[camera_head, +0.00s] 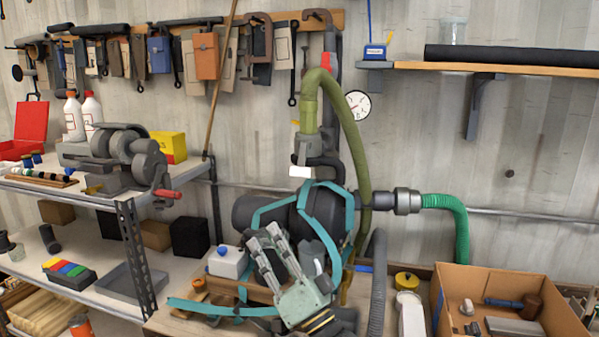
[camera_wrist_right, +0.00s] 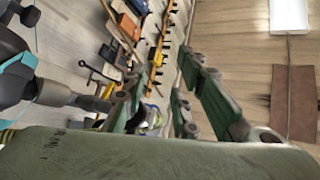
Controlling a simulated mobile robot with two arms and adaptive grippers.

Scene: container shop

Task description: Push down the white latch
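The white latch (camera_head: 300,172) is a small white block below the metal end of the olive-green hose, above the dark cylindrical machine. My right gripper (camera_head: 263,238) is in front of the machine, below and left of the latch, with its fingers pointing up. In the right wrist view its fingers (camera_wrist_right: 166,68) stand apart with nothing held between them. The gripper and the latch are apart in the head view. A white rectangle (camera_wrist_right: 289,15) shows at the top right of the wrist view; I cannot tell whether it is the latch. My left gripper is not in view.
The olive-green hose (camera_head: 352,130) arches over the machine (camera_head: 262,211), which has teal bands (camera_head: 349,235) around it. A green hose (camera_head: 462,228) leaves it at right. A cardboard box (camera_head: 480,287) stands at lower right.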

